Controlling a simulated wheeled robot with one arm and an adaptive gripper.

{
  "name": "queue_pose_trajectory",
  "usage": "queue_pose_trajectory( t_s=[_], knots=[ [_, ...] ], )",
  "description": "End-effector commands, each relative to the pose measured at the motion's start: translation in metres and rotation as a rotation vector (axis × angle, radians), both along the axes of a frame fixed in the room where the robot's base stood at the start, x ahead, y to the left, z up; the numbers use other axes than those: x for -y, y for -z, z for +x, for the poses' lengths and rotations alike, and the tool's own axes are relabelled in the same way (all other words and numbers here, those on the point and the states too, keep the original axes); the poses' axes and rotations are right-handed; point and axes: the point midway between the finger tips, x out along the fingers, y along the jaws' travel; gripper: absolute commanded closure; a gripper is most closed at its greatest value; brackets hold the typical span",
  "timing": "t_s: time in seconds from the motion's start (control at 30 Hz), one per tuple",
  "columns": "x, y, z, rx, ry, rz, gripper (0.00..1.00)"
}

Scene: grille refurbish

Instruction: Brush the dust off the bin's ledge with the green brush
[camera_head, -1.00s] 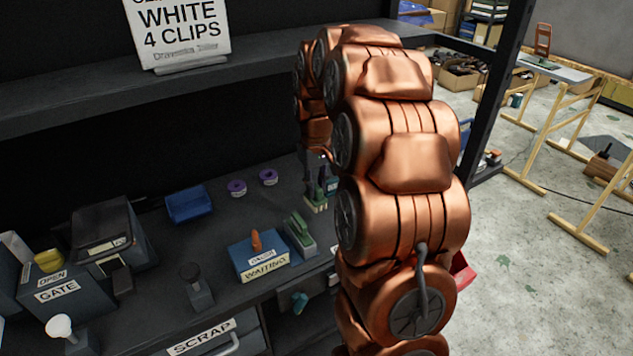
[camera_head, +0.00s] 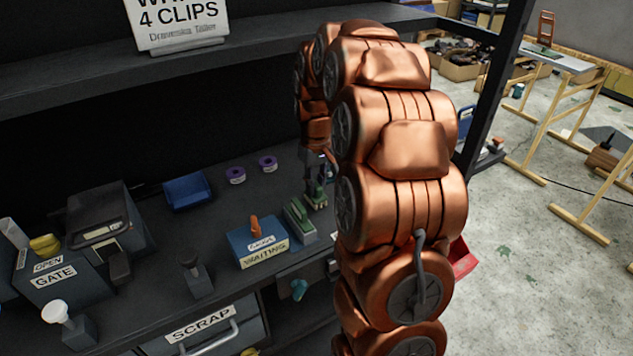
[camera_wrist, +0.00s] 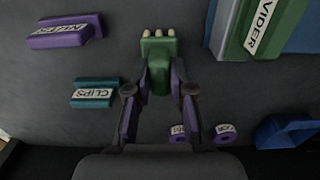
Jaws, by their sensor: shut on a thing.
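My gripper (camera_wrist: 158,90) is shut on the green brush (camera_wrist: 158,52), whose pale bristle tips point away from my wrist in the wrist view. In the head view the brush (camera_head: 316,196) shows under my gripper (camera_head: 314,178), low over the bench and just right of the green divider piece (camera_head: 299,214). Most of my gripper is partly behind my copper arm there. I cannot tell whether the bristles touch the bench. I cannot make out which surface is the bin's ledge, and no dust is clearly visible.
A blue box labelled WAITING (camera_head: 262,247) stands left of the brush. A SCRAP drawer (camera_head: 205,338) is at the front. In the wrist view, CLIPS (camera_wrist: 95,92) and purple labelled blocks (camera_wrist: 65,32) lie left, a DIVIDER block (camera_wrist: 262,28) upper right, a blue tray (camera_wrist: 287,132) lower right.

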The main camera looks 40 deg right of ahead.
Motion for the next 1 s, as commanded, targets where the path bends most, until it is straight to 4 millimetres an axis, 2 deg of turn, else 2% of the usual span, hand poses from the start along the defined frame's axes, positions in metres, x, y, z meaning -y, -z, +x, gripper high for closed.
queue_pose_trajectory(
  t_s=[0.87,0.9,1.0],
  knots=[
    [-0.0001,0.0051,0.0000,0.000,0.000,0.000,1.00],
    [0.0000,0.0047,0.0001,0.000,0.000,0.000,0.75],
    [0.0000,0.0046,0.0001,0.000,0.000,0.000,0.65]
  ],
)
